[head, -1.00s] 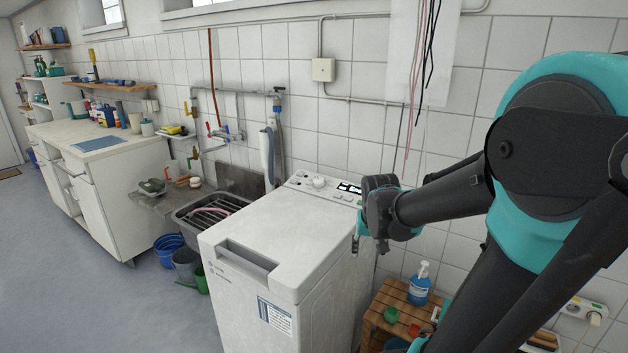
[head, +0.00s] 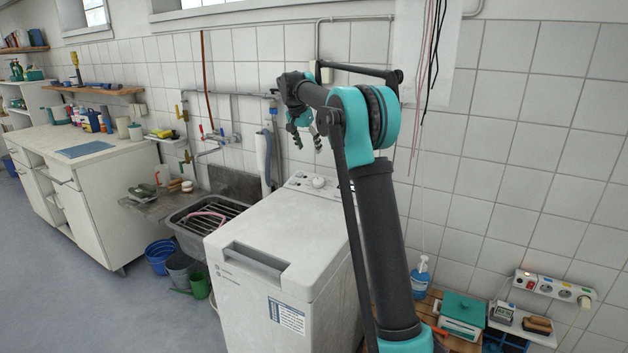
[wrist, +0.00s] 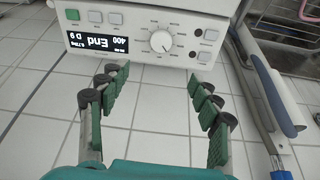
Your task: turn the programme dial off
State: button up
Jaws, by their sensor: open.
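The programme dial (wrist: 162,41) is a round white knob on the washing machine's control panel (wrist: 140,20). It shows in the wrist view near the top, ahead of my fingertips and a little right of centre. In the head view the dial (head: 318,182) sits on the rear panel of the white top-loading washing machine (head: 262,270). A lit display (wrist: 97,41) beside it reads "End". My gripper (wrist: 160,85) is open and empty, its fingers apart and not touching the dial. In the head view my gripper (head: 306,140) is above the panel, near the tiled wall.
A sink (head: 205,215) with a rack stands left of the machine, with pipes and taps (head: 220,137) on the wall behind. A grey-blue long object (wrist: 275,90) is close to my gripper's right side. Wires (head: 432,60) hang on the wall at right.

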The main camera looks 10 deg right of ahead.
aim_at(318, 180)
jog(key=x, duration=1.7)
jog(key=shift+w+f, duration=0.1)
jog(key=shift+w, duration=0.2)
jog(key=c, duration=1.2)
jog(key=shift+o, duration=0.2)
